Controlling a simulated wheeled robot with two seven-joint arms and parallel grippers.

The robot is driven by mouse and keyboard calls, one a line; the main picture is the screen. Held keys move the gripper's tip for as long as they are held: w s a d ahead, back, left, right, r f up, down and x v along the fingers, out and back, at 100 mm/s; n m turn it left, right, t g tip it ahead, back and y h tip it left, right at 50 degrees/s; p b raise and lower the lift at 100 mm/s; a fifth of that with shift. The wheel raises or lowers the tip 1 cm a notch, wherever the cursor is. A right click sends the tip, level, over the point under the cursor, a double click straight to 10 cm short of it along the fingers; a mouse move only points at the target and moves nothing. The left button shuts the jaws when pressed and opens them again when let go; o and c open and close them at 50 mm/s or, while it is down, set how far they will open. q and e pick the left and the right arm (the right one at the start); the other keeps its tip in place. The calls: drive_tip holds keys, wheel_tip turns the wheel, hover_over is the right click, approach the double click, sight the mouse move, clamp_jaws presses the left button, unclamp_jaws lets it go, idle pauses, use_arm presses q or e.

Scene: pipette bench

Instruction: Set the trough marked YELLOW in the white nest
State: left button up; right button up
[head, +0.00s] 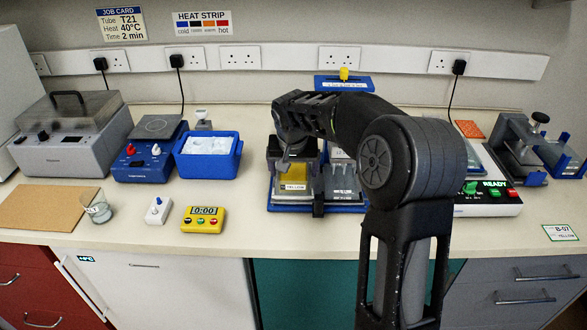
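The trough marked YELLOW (293,196) is a yellow-fronted container with a YELLOW label. It stands in a blue holder (318,209) at the middle of the bench, left of a greyish trough (342,185). My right gripper (287,158) is over the back of the yellow trough, its fingers pointing down. The fingers are dark and small here, so I cannot tell whether they touch the trough or are open or shut. My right arm hides part of the holder and what stands behind it. I cannot make out the white nest for certain. My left gripper is out of view.
A white device marked READY (488,198) stands to the right, partly behind my arm. A blue ice tub (208,164), a yellow timer (203,219), a small white switch box (158,210) and a glass beaker (97,209) stand to the left. The bench front between timer and holder is clear.

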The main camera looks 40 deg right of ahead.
drive_tip(key=shift+r, duration=0.25)
drive_tip(key=b+v, duration=0.1)
drive_tip(key=v, duration=1.1)
idle(0.5)
